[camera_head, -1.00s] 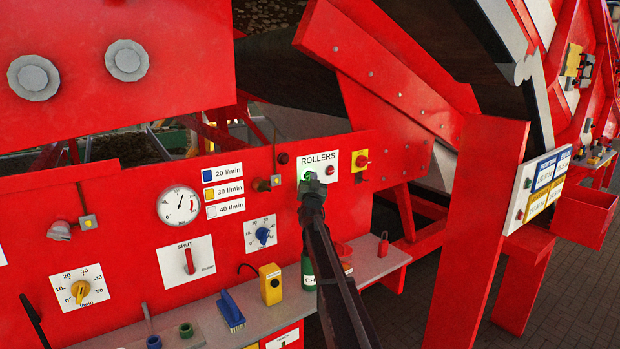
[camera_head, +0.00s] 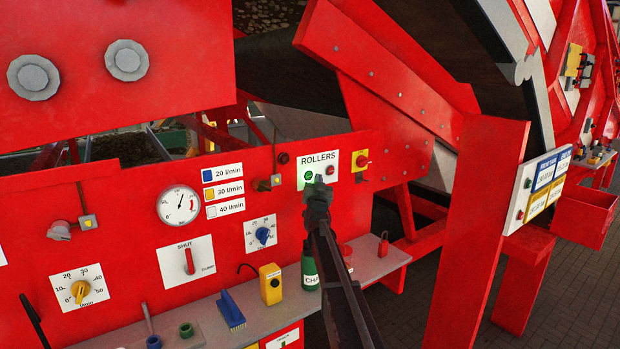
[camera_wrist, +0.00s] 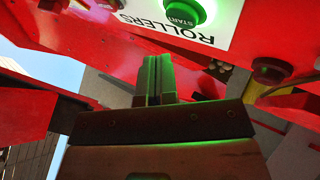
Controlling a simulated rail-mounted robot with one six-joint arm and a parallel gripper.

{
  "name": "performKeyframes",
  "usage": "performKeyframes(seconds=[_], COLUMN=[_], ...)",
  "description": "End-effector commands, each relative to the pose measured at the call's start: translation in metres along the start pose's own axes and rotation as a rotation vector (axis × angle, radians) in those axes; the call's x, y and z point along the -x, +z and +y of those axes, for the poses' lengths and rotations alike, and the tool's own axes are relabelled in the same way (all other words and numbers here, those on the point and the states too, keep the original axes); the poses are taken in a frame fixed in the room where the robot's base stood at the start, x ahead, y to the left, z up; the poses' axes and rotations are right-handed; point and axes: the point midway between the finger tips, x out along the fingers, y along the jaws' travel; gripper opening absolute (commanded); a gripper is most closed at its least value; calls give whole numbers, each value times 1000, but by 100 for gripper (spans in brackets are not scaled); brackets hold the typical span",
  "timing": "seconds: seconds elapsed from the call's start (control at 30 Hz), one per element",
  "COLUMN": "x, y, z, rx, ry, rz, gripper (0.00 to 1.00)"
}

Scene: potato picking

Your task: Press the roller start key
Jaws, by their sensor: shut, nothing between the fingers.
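The green roller start key (camera_head: 308,176) sits on the white ROLLERS plate (camera_head: 319,158) on the red panel. In the wrist view the start key (camera_wrist: 182,12), marked START, is at the top and looks lit, with a green glow on my fingers. A red key (camera_head: 330,170) is on the same plate to its right. My gripper (camera_head: 318,181) is shut and empty, just below and right of the start key in the head view. In the wrist view my gripper (camera_wrist: 155,62) points toward the plate, with a visible gap to the key.
A yellow box with a red stop button (camera_head: 361,161) is right of the plate. Below, a grey shelf (camera_head: 375,262) carries a green bottle (camera_head: 310,270), a yellow device (camera_head: 271,284) and a blue brush (camera_head: 231,311). A blue knob (camera_head: 263,235) is at lower left.

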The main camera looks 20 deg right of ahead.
Motion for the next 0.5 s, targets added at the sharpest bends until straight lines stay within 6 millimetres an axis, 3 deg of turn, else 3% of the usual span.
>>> performKeyframes(seconds=[0.3,0.5], x=[24,25], y=[-17,-18], z=[16,18], rx=[0,-1], ry=[0,0], rz=[0,0], gripper=[0,0])
